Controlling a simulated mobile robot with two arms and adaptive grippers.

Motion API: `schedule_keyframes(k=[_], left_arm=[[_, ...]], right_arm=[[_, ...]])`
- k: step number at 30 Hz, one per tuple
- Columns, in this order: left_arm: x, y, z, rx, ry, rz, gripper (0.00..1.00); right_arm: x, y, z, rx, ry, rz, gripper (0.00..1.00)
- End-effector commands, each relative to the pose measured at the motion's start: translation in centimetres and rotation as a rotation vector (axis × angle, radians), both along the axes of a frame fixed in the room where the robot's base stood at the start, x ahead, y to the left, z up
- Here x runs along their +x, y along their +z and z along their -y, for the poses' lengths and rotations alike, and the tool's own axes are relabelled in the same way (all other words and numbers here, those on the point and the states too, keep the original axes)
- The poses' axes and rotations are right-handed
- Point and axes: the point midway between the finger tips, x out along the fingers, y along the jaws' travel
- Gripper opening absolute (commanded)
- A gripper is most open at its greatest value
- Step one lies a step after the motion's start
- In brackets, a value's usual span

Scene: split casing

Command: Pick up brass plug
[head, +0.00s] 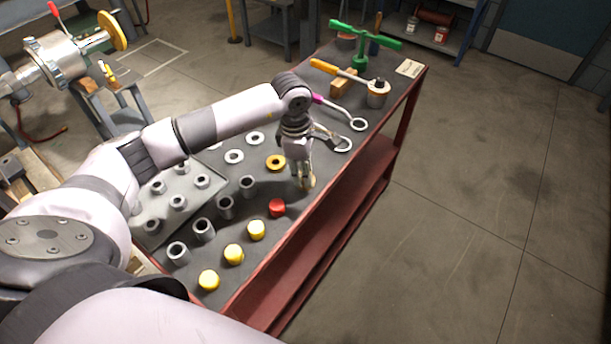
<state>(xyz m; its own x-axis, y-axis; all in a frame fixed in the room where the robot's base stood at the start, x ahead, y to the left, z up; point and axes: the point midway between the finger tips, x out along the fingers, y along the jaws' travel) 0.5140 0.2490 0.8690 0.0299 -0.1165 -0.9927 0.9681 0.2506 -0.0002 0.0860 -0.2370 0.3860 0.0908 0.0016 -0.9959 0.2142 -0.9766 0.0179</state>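A brass-coloured plug (309,182) shows at the fingertips of my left gripper (302,178), near the right edge of the dark bench top. The gripper points down over it and hides part of it. The fingers are small and partly overlap the plug, so I cannot tell whether they are closed on it or only beside it. My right gripper is not in view.
Grey sleeves (204,229), a brass ring (275,162) and a wrench (341,143) lie around. A mallet (340,71) and green tool (360,62) are at the far end.

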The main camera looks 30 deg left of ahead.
Motion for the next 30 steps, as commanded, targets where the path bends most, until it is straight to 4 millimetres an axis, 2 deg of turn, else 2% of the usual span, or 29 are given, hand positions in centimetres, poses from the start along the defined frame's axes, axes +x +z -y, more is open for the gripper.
schedule_keyframes(k=[1,11,23,30], left_arm=[[0.0,0.0,0.0,0.000,0.000,0.000,0.23],[0.0,0.0,0.0,0.000,0.000,0.001,0.01],[0.1,0.2,0.0,0.000,0.000,0.002,0.00],[0.2,2.3,0.0,-0.001,0.000,0.005,0.00]], right_arm=[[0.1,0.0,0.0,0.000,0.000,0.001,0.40],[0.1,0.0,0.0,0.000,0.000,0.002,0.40],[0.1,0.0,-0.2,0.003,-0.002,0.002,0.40],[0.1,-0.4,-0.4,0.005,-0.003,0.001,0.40]])
